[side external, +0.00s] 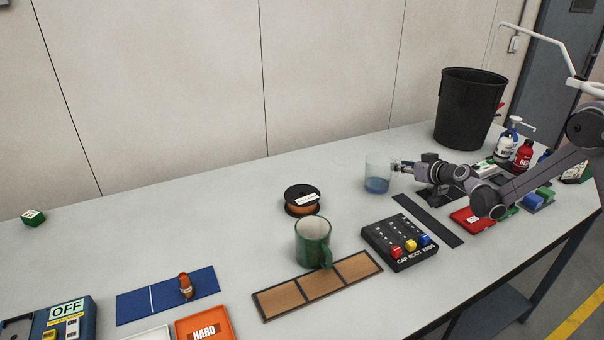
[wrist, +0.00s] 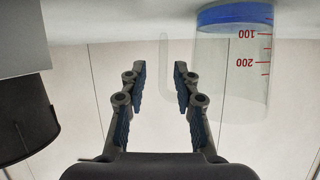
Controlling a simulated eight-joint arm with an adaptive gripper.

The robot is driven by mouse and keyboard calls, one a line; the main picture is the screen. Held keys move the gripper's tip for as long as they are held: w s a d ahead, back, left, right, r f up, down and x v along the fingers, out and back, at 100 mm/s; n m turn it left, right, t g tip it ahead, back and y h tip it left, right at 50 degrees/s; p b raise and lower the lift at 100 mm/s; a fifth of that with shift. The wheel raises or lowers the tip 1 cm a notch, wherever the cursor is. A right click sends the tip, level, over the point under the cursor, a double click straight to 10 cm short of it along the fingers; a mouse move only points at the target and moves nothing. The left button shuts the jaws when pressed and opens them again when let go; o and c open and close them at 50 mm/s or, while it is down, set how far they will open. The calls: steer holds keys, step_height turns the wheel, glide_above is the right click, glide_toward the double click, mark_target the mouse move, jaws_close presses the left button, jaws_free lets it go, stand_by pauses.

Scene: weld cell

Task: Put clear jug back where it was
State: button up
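The clear jug (side external: 378,173) stands upright on the bench with blue liquid in its bottom. In the wrist view, which is upside down, the jug (wrist: 235,75) shows red marks reading 100 and 200 and a faint clear handle (wrist: 163,65). My gripper (side external: 402,167) is just right of the jug in the side view, low over the bench. In the wrist view my gripper (wrist: 160,80) is open, and the handle's outer edge appears between its fingertips. I cannot tell whether the fingers touch the handle.
A black bin (side external: 466,110) stands behind my arm. A dark strip (side external: 428,220) and a button box (side external: 398,243) lie in front of the jug. A wire spool (side external: 302,199), a green mug (side external: 313,243) and a cork-panelled tray (side external: 320,287) are left. Bottles (side external: 507,142) stand right.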

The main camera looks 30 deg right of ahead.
steer(key=v, duration=1)
steer(key=s+a+r+n+g+y, duration=0.1)
steer(key=s+a+r+g, duration=0.1)
steer(key=s+a+r, duration=0.3)
steer(key=s+a+g+y, duration=0.1)
steer(key=s+a, duration=0.3)
steer(key=a, duration=0.4)
steer(key=s+a+g, duration=0.1)
steer(key=s+a, duration=0.1)
steer(key=s, duration=0.6)
steer(key=s+a+g+h, duration=0.1)
steer(key=s+a+g, duration=0.1)
steer(key=s, duration=0.6)
steer(key=shift+s+a+f+g+h, duration=0.2)
steer(key=shift+a+f+g+h, duration=0.1)
steer(key=shift+f, duration=0.1)
